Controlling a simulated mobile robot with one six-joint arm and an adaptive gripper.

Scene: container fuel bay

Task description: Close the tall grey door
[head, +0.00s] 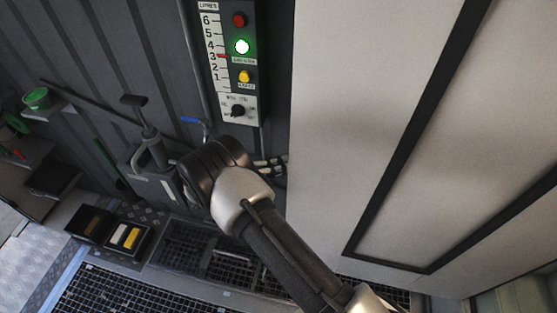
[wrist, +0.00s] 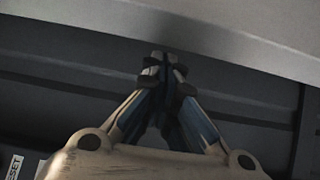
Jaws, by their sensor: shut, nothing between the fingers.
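The tall grey door (head: 340,130) is a pale panel with a black inset frame, filling the right of the head view. Its left edge stands out in front of the dark ribbed wall. My gripper (head: 280,163) is at that left edge, with its fingertips partly hidden there. In the wrist view my gripper (wrist: 165,68) is shut and empty. A pale band (wrist: 200,35), probably the door, crosses above the fingertips. I cannot tell whether the fingers touch it.
A control panel (head: 232,60) with red, green and yellow lights is on the dark wall (head: 130,60), above my gripper. A hand pump (head: 152,150) and a blue-handled valve (head: 193,121) stand left of it. Floor grating (head: 130,295) lies below.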

